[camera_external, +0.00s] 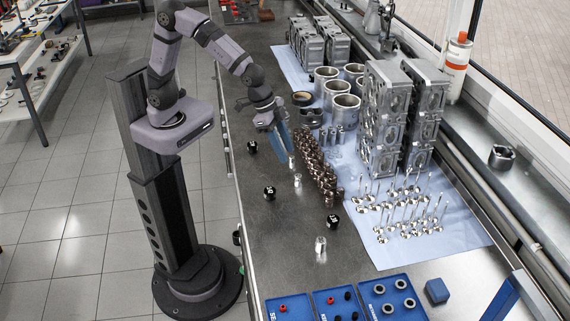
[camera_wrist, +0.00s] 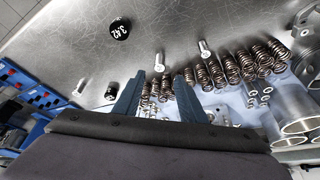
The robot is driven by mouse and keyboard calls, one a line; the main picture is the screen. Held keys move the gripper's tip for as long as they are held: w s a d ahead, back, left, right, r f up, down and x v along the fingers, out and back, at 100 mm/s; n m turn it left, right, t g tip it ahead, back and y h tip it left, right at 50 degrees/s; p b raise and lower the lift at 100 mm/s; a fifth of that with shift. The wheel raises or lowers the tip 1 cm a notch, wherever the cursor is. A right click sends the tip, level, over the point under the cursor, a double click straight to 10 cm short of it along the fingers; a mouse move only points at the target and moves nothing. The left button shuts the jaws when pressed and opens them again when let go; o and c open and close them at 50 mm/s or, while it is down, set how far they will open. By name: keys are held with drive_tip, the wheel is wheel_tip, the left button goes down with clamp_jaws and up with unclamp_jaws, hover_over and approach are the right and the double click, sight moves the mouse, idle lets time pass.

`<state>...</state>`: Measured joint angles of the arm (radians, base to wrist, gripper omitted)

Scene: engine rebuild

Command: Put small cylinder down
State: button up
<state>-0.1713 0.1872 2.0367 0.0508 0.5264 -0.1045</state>
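The small cylinders are silver and stand upright on the metal bench. One (camera_external: 297,180) stands just in front of my fingertips, another (camera_external: 291,162) right by them, and a third (camera_external: 320,244) farther toward the blue trays. In the wrist view they show as one cylinder (camera_wrist: 159,62) in line with the gap between my fingers, one (camera_wrist: 204,48) to its right and one (camera_wrist: 79,88) at the left. My gripper (camera_external: 287,156) has its blue fingers apart in the wrist view (camera_wrist: 163,74), with nothing held between them.
Black labelled cylinders (camera_external: 269,193) stand along the open bench side. A row of copper-coloured springs (camera_external: 322,175) is close to the right of my fingers. Valves (camera_external: 405,215), engine blocks (camera_external: 384,118) and metal sleeves (camera_external: 345,108) cover the pale mat. Blue trays (camera_external: 292,302) lie at the front.

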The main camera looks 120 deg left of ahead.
drive_tip(key=s+d+f+m+g, duration=0.1)
drive_tip(key=s+d, duration=0.3)
drive_tip(key=s, duration=0.7)
drive_tip(key=s+d+f+m+g+h, duration=0.1)
drive_tip(key=s+d+f+g, duration=0.2)
drive_tip(key=s, duration=0.8)
drive_tip(key=shift+d+f+m, duration=0.4)
drive_tip(key=shift+d+f, duration=0.3)
drive_tip(key=shift+f, duration=0.15)
drive_tip(key=shift+o, duration=0.2)
drive_tip(key=shift+o, duration=0.7)
